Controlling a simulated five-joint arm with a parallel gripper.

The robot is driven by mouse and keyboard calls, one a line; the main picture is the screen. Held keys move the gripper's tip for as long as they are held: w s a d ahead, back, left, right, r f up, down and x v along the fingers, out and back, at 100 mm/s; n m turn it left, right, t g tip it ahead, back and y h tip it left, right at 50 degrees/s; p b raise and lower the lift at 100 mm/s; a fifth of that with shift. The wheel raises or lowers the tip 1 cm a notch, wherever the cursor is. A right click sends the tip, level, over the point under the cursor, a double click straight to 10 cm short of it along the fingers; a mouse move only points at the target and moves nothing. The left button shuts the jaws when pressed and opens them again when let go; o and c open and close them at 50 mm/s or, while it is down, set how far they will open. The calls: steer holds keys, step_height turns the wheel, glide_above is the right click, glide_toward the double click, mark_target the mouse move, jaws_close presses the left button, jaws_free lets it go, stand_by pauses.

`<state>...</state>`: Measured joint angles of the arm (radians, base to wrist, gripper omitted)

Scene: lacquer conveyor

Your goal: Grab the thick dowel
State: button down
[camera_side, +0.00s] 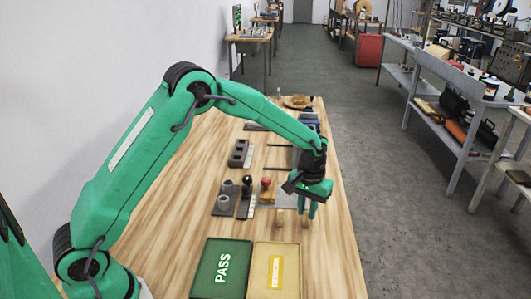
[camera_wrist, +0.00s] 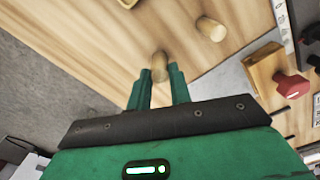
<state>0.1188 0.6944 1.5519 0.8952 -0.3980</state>
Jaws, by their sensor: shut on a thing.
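My gripper (camera_side: 308,209) is low over the wooden table, right of the middle. In the wrist view, my gripper (camera_wrist: 161,78) is shut on a light wooden dowel (camera_wrist: 160,64), which stands between the two green fingers. In the side view the fingers mostly hide this dowel. A second wooden dowel (camera_wrist: 211,29) stands apart from the fingers, up and to the right in the wrist view; it also shows left of my gripper in the side view (camera_side: 280,216). I cannot tell surely which dowel is thicker.
A green PASS tray (camera_side: 222,268) and a yellow tray (camera_side: 261,287) stand at the front of the table. The table's right edge is close.

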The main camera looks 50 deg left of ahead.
mark_target(307, 212)
steer(key=shift+r, duration=0.9)
step_height(307, 212, up, 2)
steer(key=shift+r, duration=0.2)
steer(key=s+d+r, duration=0.6)
steer(key=s+d, duration=0.1)
steer(key=d, duration=0.2)
steer(key=shift+r, duration=0.4)
